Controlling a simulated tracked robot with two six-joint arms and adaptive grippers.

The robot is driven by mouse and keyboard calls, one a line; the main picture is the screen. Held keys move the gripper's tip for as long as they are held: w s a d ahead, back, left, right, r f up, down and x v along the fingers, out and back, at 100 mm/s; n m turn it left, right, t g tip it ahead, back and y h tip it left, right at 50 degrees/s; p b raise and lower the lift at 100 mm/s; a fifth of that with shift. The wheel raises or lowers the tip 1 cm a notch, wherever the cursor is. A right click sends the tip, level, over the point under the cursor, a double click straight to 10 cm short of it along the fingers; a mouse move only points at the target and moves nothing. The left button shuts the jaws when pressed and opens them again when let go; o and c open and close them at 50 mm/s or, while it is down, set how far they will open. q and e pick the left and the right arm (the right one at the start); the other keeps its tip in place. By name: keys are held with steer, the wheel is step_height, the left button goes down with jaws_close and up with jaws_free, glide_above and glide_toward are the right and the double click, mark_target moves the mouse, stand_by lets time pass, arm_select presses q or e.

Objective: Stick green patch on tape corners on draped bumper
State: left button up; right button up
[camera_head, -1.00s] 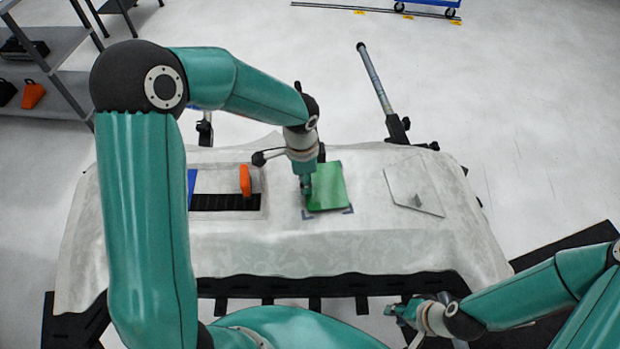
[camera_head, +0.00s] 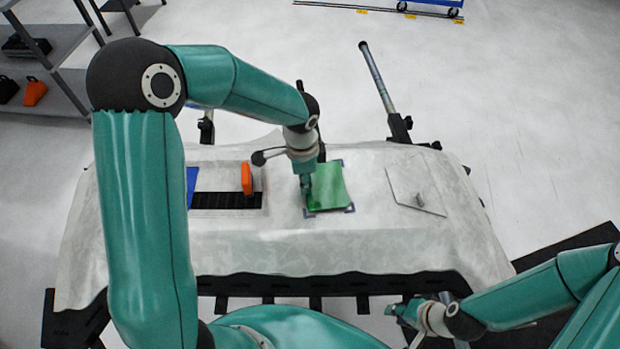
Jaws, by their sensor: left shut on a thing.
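The green patch (camera_head: 331,187) lies at the middle of the draped bumper (camera_head: 270,245), within dark tape corners (camera_head: 349,209) that show at its lower edge and upper right. My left gripper (camera_head: 307,192) reaches down to the patch's left edge and is shut on it. The gripper hides part of that edge, and I cannot tell whether the patch lies fully flat. My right gripper (camera_head: 396,311) is low in front of the bumper, away from the patch; its fingers are too small to read.
An orange squeegee-like tool (camera_head: 246,178) stands by a black strip (camera_head: 225,200) left of the patch. A pale square plate with a small handle (camera_head: 416,192) lies to the right. A stand pole (camera_head: 376,78) rises behind. Shelves (camera_head: 45,70) stand at the far left.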

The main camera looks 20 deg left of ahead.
arm_select(q)
steer(key=shift+f+b, duration=0.5)
steer(key=shift+f, duration=0.05)
stand_by(1.3)
steer(key=o, duration=0.8)
